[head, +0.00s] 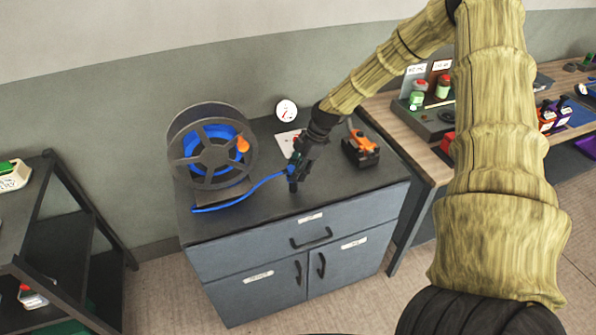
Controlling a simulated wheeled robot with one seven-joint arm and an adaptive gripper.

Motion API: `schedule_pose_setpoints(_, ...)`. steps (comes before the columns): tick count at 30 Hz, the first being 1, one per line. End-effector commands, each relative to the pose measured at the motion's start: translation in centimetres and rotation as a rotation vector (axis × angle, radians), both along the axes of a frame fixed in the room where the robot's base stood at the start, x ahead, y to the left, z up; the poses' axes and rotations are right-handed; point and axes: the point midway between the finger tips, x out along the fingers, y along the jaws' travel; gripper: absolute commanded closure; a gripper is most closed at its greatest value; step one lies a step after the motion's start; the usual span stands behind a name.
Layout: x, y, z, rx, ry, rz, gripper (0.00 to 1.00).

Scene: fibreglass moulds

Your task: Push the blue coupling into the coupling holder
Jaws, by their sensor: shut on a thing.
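My gripper (298,168) is low over the dark top of the grey cabinet (250,262), between the hose reel and an orange-and-black device. It is shut on the blue coupling (290,171), of which only a small blue part shows at the fingers. A blue hose (240,201) runs from the reel along the cabinet top up to the coupling. A small dark upright piece (293,186) stands just below the fingers and may be the coupling holder. I cannot tell whether the coupling touches it or sits in it.
The hose reel (212,150) stands at left on the cabinet. The orange-and-black device (361,148) is close on the right. A gauge (286,110) is on the wall behind. The front right of the cabinet top is clear. A wooden bench (415,140) stands further right.

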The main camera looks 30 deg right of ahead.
Motion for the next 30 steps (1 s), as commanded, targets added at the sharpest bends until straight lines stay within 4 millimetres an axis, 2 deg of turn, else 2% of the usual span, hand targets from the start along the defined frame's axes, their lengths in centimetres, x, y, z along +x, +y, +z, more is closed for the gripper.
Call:
schedule_pose_setpoints(10, 0.0, -1.0, -0.7, 0.015, 0.001, 0.000, 1.00)
schedule_pose_setpoints(28, 0.2, -1.1, -1.5, 0.014, -0.002, 0.000, 1.00)
schedule_pose_setpoints(29, 0.2, -1.1, -1.5, 0.014, -0.002, 0.001, 0.70)
schedule_pose_setpoints(30, 0.2, -1.1, -1.5, 0.014, -0.002, 0.001, 0.63)
